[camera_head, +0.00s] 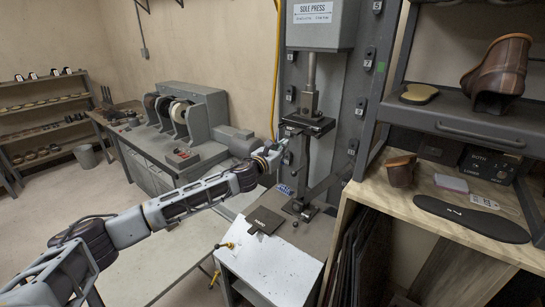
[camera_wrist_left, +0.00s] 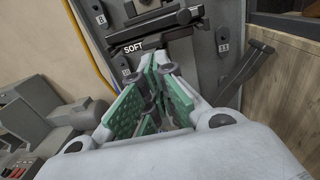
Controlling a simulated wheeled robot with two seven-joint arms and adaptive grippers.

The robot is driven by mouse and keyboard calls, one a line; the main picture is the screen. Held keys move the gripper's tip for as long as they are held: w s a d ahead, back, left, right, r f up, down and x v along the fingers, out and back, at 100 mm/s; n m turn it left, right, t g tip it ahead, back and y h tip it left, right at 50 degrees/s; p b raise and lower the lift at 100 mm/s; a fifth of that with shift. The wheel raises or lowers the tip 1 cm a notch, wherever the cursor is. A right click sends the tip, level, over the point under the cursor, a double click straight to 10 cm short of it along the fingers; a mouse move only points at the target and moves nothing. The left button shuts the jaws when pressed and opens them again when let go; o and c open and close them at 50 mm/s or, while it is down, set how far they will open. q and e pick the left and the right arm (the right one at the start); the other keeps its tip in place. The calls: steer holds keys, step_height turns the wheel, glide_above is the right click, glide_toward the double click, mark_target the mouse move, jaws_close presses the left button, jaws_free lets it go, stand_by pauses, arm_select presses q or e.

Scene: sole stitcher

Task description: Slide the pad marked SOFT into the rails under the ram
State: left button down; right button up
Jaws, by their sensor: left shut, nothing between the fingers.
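The sole press has a ram (camera_head: 309,103) hanging from its head, with dark rails (camera_head: 318,124) under it. The pad marked SOFT (camera_wrist_left: 165,41) shows in the left wrist view as a dark slab with its white label facing me. It lies just under a dark horizontal bar (camera_wrist_left: 157,21), at the rails; how deep it sits cannot be told. My left gripper (camera_head: 284,150) is just in front of and below the rails. In the left wrist view its green-padded fingers (camera_wrist_left: 156,82) are shut and empty, apart from the pad. My right gripper is not in view.
A second dark pad (camera_head: 264,220), its label too small to read surely, lies on a white-topped cabinet (camera_head: 270,265) below the press. A wooden shelf (camera_head: 470,225) with shoe parts stands close on the right. A grinder (camera_head: 190,115) stands left behind my arm.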

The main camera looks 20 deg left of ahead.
arm_select(q)
steer(key=b+v, duration=0.1)
steer(key=v, duration=0.5)
steer(key=shift+s+a, duration=0.15)
steer(key=shift+s, duration=0.2)
steer(key=shift+f, duration=0.1)
stand_by(0.4)
